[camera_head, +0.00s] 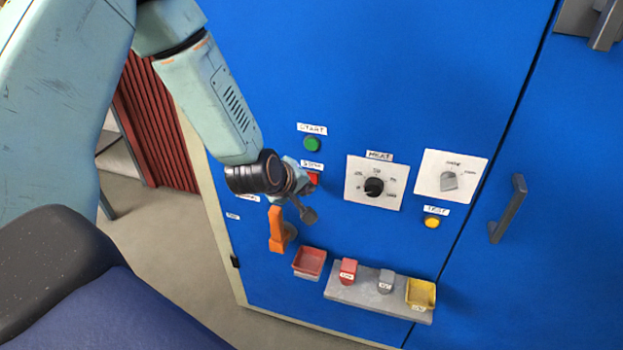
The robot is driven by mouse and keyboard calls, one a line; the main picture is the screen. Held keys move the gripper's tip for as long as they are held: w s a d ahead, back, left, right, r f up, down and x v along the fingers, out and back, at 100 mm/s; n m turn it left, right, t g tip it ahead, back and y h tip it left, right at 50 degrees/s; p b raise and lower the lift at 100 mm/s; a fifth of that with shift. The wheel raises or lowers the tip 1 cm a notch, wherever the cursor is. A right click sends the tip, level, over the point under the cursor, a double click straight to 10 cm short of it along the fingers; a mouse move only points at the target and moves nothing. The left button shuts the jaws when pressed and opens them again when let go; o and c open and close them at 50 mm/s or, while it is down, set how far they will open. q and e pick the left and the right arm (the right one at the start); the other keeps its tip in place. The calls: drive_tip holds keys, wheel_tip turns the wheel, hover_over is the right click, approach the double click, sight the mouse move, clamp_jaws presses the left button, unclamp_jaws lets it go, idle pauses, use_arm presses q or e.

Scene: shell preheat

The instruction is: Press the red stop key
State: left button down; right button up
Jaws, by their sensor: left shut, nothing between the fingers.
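The red stop key (313,179) is on the blue cabinet front, below its small white label (312,166). The gripper partly covers the key from the left. My left gripper (308,214) is shut and empty, and its fingers hang just below the key in the picture. I cannot tell whether any part of the gripper touches the key. The green start key (312,144) sits above the red one, under its own label. My right gripper is not in view.
Right of the key are a black heat knob (374,187), a grey selector (449,181) and a yellow button (432,221). Below are an orange handle (276,230), a red bin (309,261) and a grey shelf (353,295) with small items. A door handle (508,209) projects at right.

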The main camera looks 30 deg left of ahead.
use_arm(q)
drive_tip(key=shift+a, duration=0.15)
idle(0.3)
drive_tip(key=shift+w+a, duration=0.1)
drive_tip(key=shift+w, duration=0.3)
idle(0.4)
